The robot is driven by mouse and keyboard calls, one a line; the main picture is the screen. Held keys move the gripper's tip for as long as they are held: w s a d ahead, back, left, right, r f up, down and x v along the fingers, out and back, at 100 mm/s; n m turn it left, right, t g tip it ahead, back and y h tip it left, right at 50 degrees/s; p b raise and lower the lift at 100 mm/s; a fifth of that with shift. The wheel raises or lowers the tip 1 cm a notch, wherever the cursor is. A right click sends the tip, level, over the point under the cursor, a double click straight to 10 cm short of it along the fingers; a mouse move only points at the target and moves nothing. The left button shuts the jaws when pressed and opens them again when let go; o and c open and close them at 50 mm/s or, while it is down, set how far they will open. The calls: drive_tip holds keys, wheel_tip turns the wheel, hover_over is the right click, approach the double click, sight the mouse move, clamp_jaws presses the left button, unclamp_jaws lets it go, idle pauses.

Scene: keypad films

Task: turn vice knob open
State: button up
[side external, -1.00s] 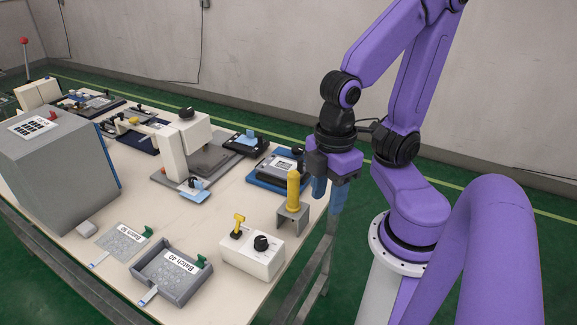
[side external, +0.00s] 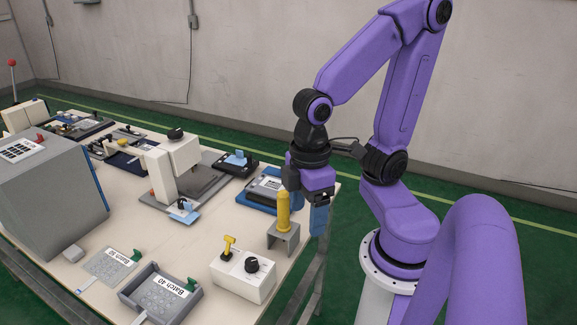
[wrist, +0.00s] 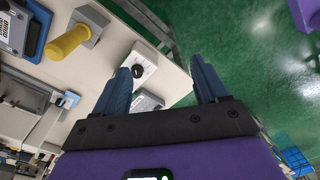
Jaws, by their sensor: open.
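Two black knobs show in the side view, and I cannot tell for sure which is the vice knob. One knob (side external: 253,265) is on the face of a white control box (side external: 236,281) at the table's front right. The other knob (side external: 175,134) sits on top of a cream press-like fixture (side external: 160,172). My gripper (side external: 319,218) is open and empty, pointing down past the table's right edge, beyond the yellow handle. In the wrist view, the control box's knob (wrist: 138,71) shows beyond the fingers of my gripper (wrist: 160,65), nearer the left one, and apart from them.
An upright yellow handle (side external: 283,210) on a grey bracket (side external: 284,239) stands close to my gripper. A yellow lever (side external: 228,245) rises from the control box. A large grey cabinet (side external: 55,205) and a grey Batch 40 tray (side external: 150,305) occupy the left and front. Green floor lies right of the table.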

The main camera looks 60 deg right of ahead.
drive_tip(key=w+d+m+y, duration=0.1)
drive_tip(key=w+d+m, duration=0.2)
drive_tip(key=w+m, duration=0.85)
drive_tip(key=w+d+m+y, duration=0.1)
drive_tip(key=w+d+m, duration=0.9)
drive_tip(key=d+m, duration=0.15)
drive_tip(key=s+d+f+m+t, duration=0.1)
drive_tip(key=d+f+m+t, duration=0.1)
drive_tip(key=d+m, duration=1)
drive_tip(key=s+d+f+m+t, duration=0.25)
drive_tip(key=d+m, duration=0.25)
drive_tip(key=d, duration=1.4)
drive_tip(key=shift+g, duration=0.35)
drive_tip(key=x, duration=1.7)
drive_tip(key=shift+w+f, duration=0.1)
drive_tip(key=shift+w, duration=0.3)
drive_tip(key=c, duration=1.1)
